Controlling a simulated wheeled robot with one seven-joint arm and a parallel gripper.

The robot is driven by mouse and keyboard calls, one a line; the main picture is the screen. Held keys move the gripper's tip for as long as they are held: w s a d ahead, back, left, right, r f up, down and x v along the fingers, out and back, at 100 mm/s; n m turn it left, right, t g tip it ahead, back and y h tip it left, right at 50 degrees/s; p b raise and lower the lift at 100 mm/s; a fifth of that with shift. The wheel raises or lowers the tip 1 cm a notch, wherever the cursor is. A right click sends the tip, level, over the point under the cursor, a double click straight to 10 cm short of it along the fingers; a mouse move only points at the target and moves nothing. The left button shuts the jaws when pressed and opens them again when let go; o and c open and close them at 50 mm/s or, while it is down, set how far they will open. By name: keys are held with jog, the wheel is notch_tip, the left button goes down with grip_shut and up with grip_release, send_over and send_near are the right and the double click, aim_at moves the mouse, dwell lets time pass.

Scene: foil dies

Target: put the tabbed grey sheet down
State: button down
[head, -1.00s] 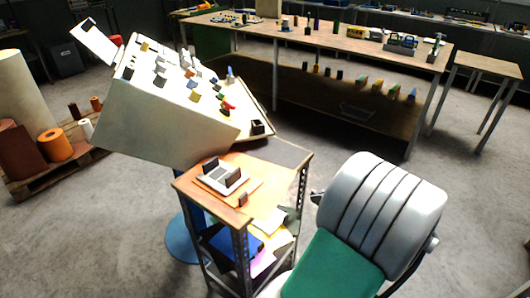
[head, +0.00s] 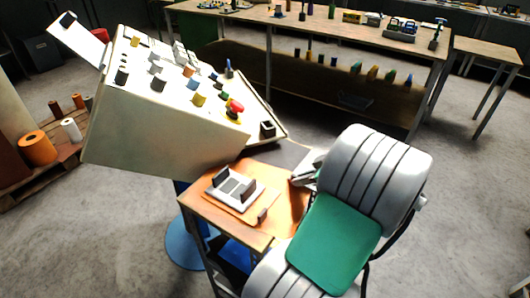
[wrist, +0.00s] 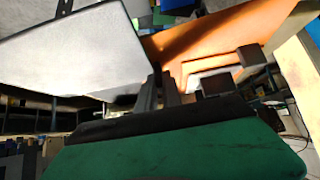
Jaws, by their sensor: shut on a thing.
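My gripper (head: 306,172) is at the right edge of the orange-topped cart, partly hidden behind my ribbed arm. In the wrist view its dark fingers (wrist: 160,92) are close together at the middle. A light grey sheet (wrist: 75,50) fills the upper left there, with its near corner at the fingers; it appears held, tilted and clear of the cart top. In the head view the sheet is largely hidden by my arm.
The cart top (head: 287,208) carries a light grey fixture (head: 236,188) with dark upright blocks and a small brown block (head: 262,215). A white sloped console (head: 150,135) with knobs stands just behind. Bare orange surface lies right of the fixture.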

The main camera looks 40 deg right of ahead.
jog(key=w+a, duration=0.1)
jog(key=w, duration=0.3)
jog(key=w+a+p, duration=0.1)
jog(key=w, duration=0.3)
jog(key=w+a+p, duration=0.1)
jog(key=w, duration=0.4)
jog(key=shift+a+r, duration=0.1)
jog(key=shift+a, duration=0.3)
jog(key=w, duration=0.1)
jog(key=w+a, duration=0.1)
jog(key=w, duration=0.1)
jog(key=shift+w+f+p, duration=0.35)
jog(key=shift+f+p, duration=0.1)
jog(key=shift+f, duration=0.5)
jog(key=c, duration=1.5)
grip_release()
jog(key=shift+s, duration=0.1)
